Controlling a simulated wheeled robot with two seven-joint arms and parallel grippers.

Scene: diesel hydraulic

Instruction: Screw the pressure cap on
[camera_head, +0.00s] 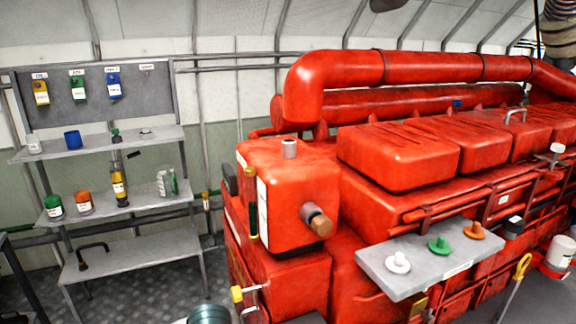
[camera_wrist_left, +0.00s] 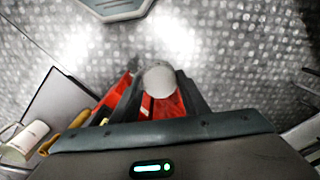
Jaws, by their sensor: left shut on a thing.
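My left gripper (camera_wrist_left: 158,88) shows in the left wrist view only, with its dark fingers shut on a pale grey, round-topped cap (camera_wrist_left: 159,77). Its underside is hidden, and I cannot tell whether it is a pressure cap. A white cap (camera_head: 398,263), a green cap (camera_head: 440,245) and an orange cap (camera_head: 474,231) stand on a grey ledge (camera_head: 405,285) in front of the engine. My right gripper is in neither view.
A grey shelf rack (camera_head: 125,205) with jars, a blue cup (camera_head: 72,140) and a yellow tool (camera_head: 119,190) stands at the left. A brown-ended stub (camera_head: 318,222) juts from the red tank. Patterned floor (camera_wrist_left: 235,60) fills much of the wrist view.

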